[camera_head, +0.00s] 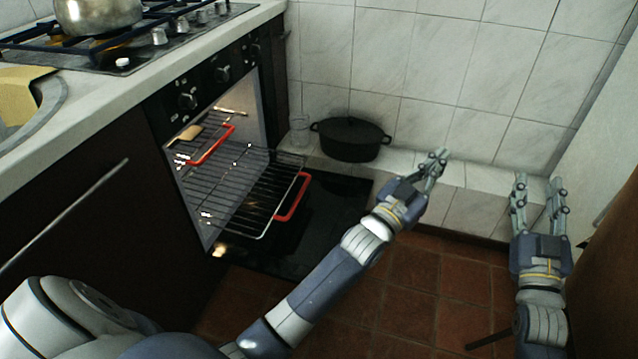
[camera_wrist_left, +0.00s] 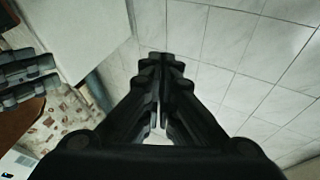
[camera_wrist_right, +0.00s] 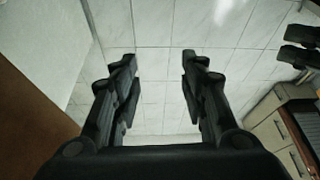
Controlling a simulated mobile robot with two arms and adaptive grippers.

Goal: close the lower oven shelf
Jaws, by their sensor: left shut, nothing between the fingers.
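The lower oven shelf (camera_head: 236,192) is a wire rack with a red handle (camera_head: 292,197) on its front edge. It sticks out of the oven (camera_head: 262,85), over the lowered black glass door (camera_head: 335,215). The upper shelf's red handle (camera_head: 213,146) shows further back, near the oven opening. My left gripper (camera_head: 439,156) is shut and empty, well to the right of the lower shelf and apart from it; its fingertips meet in the left wrist view (camera_wrist_left: 162,62). My right gripper (camera_head: 539,183) is open and empty at the far right; its fingers stand apart in the right wrist view (camera_wrist_right: 159,60).
A metal pot (camera_head: 97,15) sits on the hob. A brown panel (camera_head: 605,280) is close to my right arm. The tiled floor (camera_head: 410,285) shows between my arms.

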